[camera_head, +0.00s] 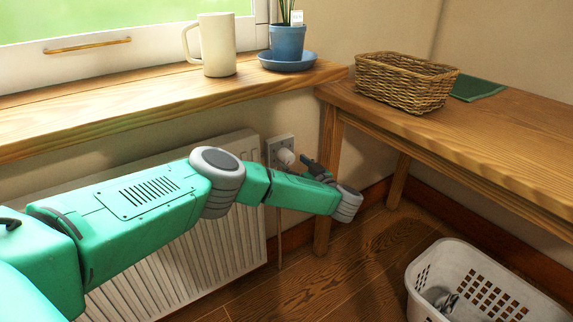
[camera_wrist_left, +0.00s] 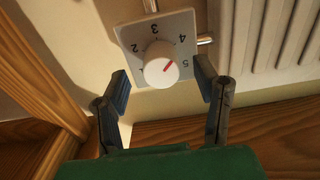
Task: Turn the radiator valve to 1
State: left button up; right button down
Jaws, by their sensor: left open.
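The radiator valve is a round white knob (camera_wrist_left: 160,65) with a red mark, on a square pale plate (camera_wrist_left: 158,30) numbered around the knob; 2, 3, 4 and 5 are legible. In the left wrist view the red mark points up and right, towards the 4 and 5 side. In the head view the knob (camera_head: 285,157) is on the wall beside the radiator (camera_head: 225,225). My left gripper (camera_wrist_left: 163,84) is open, its dark fingertips on either side of the knob with gaps showing; it also shows in the head view (camera_head: 309,167). My right gripper is out of view.
The wooden sill (camera_head: 130,105) above holds a cream mug (camera_head: 217,45) and a potted plant (camera_head: 287,42). A wooden table (camera_head: 490,140) with a wicker basket (camera_head: 405,80) stands right of the valve, its leg close by. A white laundry basket (camera_head: 490,275) stands on the floor.

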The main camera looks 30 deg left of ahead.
aim_at(291, 161)
pick_arm(q)
jog(key=shift+b+x, duration=0.4)
jog(key=shift+x, duration=0.6)
jog(key=shift+w+a+r, duration=0.15)
jog(key=shift+w+a, duration=0.05)
jog(key=shift+w, duration=0.05)
jog(key=shift+a, duration=0.4)
jog(key=shift+w+a, duration=0.1)
jog(key=shift+a, duration=0.4)
jog(key=shift+d, duration=0.3)
jog(key=c, duration=1.1)
jog(key=shift+d, duration=0.15)
jog(key=shift+c, duration=0.2)
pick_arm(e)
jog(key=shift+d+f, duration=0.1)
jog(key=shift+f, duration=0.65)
